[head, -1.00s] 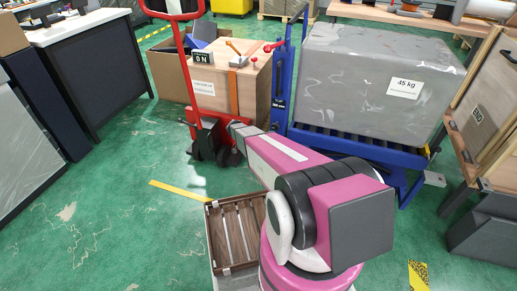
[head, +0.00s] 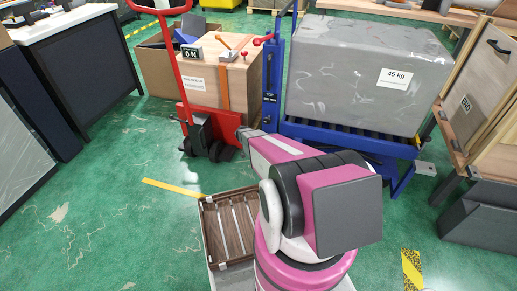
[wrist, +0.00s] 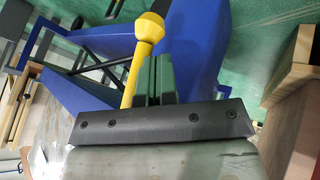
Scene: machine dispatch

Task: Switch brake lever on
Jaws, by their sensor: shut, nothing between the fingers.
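In the wrist view a yellow lever (wrist: 132,78) with a round knob (wrist: 149,27) stands beside my gripper (wrist: 154,62), just left of its fingers. My gripper is shut with nothing between the fingers. I cannot tell whether it touches the lever, and no label shows that this is the brake lever. In the head view my arm reaches toward the blue lift table (head: 350,137), and the fingertips cannot be made out.
A red pallet truck (head: 182,75) stands left of the lift table. A grey wrapped 45 kg load (head: 350,80) sits on the table. A wooden tray (head: 203,225) lies close to my base. Green floor (head: 100,200) is clear to the left.

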